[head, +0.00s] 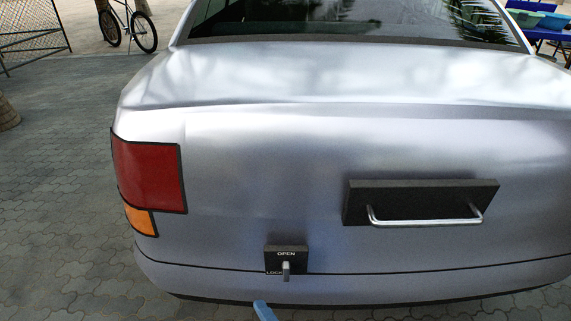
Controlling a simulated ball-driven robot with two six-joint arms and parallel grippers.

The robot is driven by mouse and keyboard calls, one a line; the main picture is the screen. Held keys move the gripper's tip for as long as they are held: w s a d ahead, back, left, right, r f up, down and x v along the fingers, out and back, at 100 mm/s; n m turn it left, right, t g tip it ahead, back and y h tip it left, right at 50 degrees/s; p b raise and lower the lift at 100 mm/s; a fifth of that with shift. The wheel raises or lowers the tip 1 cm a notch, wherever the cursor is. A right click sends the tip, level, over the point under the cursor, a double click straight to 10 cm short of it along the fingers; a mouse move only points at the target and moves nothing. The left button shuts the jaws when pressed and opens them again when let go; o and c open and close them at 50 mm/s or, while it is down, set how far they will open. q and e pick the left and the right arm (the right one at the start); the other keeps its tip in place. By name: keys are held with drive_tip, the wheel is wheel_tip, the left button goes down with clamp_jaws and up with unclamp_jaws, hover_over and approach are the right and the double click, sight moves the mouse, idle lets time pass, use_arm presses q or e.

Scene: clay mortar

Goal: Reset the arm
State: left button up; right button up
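The back of a silver car (300,150) fills most of the head view. A black plate with a metal bar handle (425,220) is on its right side. A small black lock plate (287,258) is lower down, marked OPEN above and LOCK at the left. Its grey knob (286,270) points downward. A blue tip (264,311) shows at the bottom edge, below the lock plate and apart from it. It leans in from the lower right and looks like the end of my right gripper; the rest is out of frame. No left gripper shows.
The car's red and orange tail light (150,180) is at the left. Open grey paving (60,150) lies left of the car. A bicycle (128,28) and a wire fence (30,30) stand behind. A blue table with bins (545,20) is at the far right.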

drive_tip(key=s+d+r+m+t+h, duration=0.1)
drive_tip(key=s+d+m+h, duration=0.2)
drive_tip(key=d+m, duration=0.45)
drive_tip(key=s+d+r+m+t+h, duration=0.25)
drive_tip(key=d+m, duration=0.25)
drive_tip(key=d, duration=0.6)
drive_tip(key=s+d+r+m+t+h, duration=0.1)
drive_tip(key=s+d+m+h, duration=0.2)
drive_tip(key=d+m, duration=0.45)
wheel_tip(320, 180, up, 26)
drive_tip(key=d+n+p, duration=0.1)
drive_tip(key=d+p, duration=0.1)
drive_tip(key=p, duration=2.4)
drive_tip(key=shift+s+g, duration=0.1)
drive_tip(key=shift+g, duration=0.15)
drive_tip(key=shift+c, duration=0.4)
